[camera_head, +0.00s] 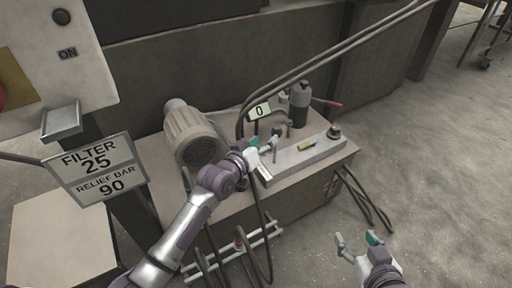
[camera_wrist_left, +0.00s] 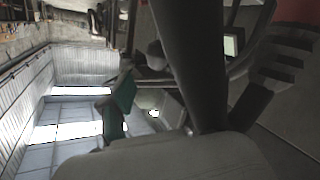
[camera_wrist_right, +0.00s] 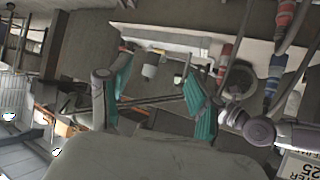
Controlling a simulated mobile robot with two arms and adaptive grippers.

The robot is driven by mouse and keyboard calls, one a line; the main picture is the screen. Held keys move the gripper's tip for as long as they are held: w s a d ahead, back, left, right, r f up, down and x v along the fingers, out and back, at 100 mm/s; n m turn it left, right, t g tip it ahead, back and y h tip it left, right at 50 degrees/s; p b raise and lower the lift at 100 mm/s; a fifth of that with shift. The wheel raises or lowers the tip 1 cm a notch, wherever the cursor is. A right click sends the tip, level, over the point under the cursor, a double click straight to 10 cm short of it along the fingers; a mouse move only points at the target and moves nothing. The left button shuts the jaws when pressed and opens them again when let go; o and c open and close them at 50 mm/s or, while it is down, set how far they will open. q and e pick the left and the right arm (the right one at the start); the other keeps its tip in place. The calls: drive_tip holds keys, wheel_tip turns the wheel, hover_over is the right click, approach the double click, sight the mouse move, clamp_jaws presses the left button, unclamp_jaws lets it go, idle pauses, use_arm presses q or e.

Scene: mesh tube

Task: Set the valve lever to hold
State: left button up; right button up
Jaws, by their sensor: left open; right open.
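A lever with a red tip (camera_head: 330,104) sticks out to the right near a dark cylinder (camera_head: 300,98) at the back of the power unit. I cannot tell whether it is the valve lever, and no hold mark is readable. My left gripper (camera_head: 262,150) is open over the unit, close to small grey fittings (camera_head: 282,132) below the "0" display. In the left wrist view one teal finger (camera_wrist_left: 122,97) shows beside a large dark hose that blocks much of the view. My right gripper (camera_head: 358,243) is open and empty, low at the front right, apart from the unit.
A motor (camera_head: 192,135) stands left of my left gripper. Dark hoses (camera_head: 310,73) arch over the unit, and others hang at its front. A sign reading FILTER 25, RELIEF BAR 90 (camera_head: 97,172) stands at left. The floor (camera_head: 440,170) at right is clear.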

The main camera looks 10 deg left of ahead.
use_arm(q)
drive_tip(key=v, duration=0.4)
drive_tip(key=shift+s, duration=0.1)
idle(0.3)
